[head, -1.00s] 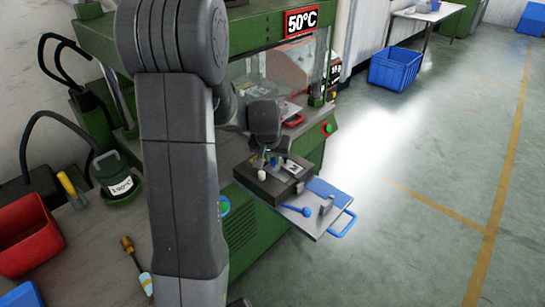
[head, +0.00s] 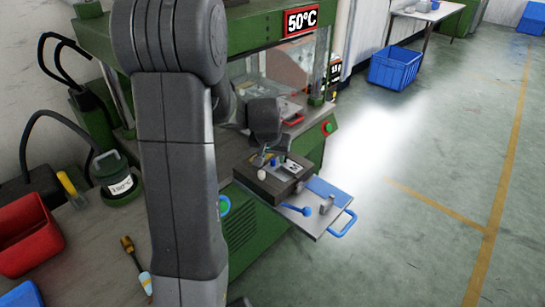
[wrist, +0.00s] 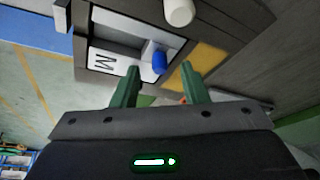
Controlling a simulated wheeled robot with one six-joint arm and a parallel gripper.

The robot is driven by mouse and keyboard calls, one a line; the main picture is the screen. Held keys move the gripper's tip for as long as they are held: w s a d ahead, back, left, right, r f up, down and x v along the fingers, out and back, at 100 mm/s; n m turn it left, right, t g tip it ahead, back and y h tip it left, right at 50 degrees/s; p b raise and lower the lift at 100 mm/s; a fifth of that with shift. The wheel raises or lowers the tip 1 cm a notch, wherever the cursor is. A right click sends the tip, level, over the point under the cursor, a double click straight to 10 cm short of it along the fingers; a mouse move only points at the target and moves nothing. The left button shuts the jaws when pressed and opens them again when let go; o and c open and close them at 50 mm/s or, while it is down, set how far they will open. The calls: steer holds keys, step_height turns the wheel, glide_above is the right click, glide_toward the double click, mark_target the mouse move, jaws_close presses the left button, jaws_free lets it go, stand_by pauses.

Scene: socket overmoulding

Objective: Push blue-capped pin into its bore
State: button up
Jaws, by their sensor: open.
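The blue-capped pin (wrist: 159,62) shows in the wrist view in a pale recess of the dark mould block (wrist: 245,38). Its blue end points toward my gripper, beside a plate marked M (wrist: 104,60). How deep the pin sits cannot be told. My gripper (wrist: 160,69) is open, its two green fingers apart, with the blue cap visible between the tips and nothing held. In the head view, my gripper (head: 274,152) is over the block (head: 262,183), and the small blue cap shows just below it. The fingertips are partly hidden there.
A white rounded peg (head: 261,175) stands on the block's near corner. The green press (head: 312,160) stands behind.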

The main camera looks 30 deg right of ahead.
steer(key=v, duration=1.3)
steer(key=shift+a, duration=0.15)
steer(key=x, duration=1.3)
steer(key=shift+w+d+r+p, duration=0.15)
steer(key=shift+d+p, duration=0.1)
steer(key=shift+p, duration=0.15)
steer(key=shift+r, duration=0.25)
